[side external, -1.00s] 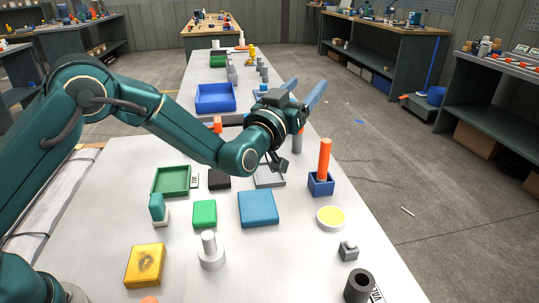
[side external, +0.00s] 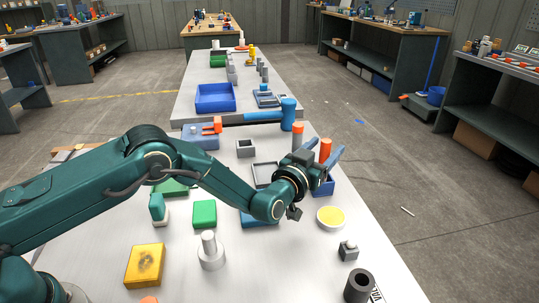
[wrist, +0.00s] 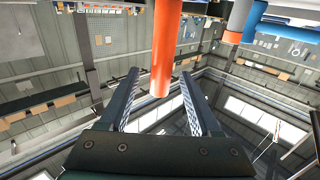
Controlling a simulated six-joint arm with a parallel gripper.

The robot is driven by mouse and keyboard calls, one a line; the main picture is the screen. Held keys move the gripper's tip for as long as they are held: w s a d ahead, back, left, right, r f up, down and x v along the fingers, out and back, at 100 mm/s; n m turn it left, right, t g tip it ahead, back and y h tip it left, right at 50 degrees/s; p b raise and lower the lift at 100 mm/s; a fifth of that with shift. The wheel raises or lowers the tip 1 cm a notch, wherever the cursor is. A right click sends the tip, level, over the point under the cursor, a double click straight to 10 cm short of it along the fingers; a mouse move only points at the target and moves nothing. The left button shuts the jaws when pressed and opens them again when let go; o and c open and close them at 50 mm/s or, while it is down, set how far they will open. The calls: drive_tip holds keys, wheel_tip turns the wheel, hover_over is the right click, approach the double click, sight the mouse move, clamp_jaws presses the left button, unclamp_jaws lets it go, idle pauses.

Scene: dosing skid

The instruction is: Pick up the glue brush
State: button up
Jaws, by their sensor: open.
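The glue brush appears to be the upright orange handle (side external: 325,148) standing in a small blue square holder (side external: 330,187). Its lower end is hidden in the holder and behind my gripper. My gripper (side external: 333,163) is open and lies roughly level at the handle, partly covering it and the holder. In the wrist view the orange handle (wrist: 165,45) comes down from the top edge, and its free end shows between the two open fingers (wrist: 160,76). The fingers do not touch it there.
A yellow-topped round dish (side external: 331,217) sits close in front. A blue block (side external: 256,219) is partly under my arm.

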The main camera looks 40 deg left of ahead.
drive_tip(key=shift+w, duration=0.45)
clamp_jaws()
drive_tip(key=shift+r, duration=0.15)
drive_tip(key=r, duration=0.2)
drive_tip(key=a+r, duration=0.1)
drive_tip(key=r, duration=0.1)
drive_tip(key=shift+r, duration=0.25)
drive_tip(key=s+a+r, duration=0.2)
drive_tip(key=a+r, duration=0.4)
drive_tip(key=a, duration=0.4)
drive_tip(key=shift+s+a+r, duration=0.15)
drive_tip(key=shift+s+a, duration=0.05)
drive_tip(key=shift+s, duration=0.2)
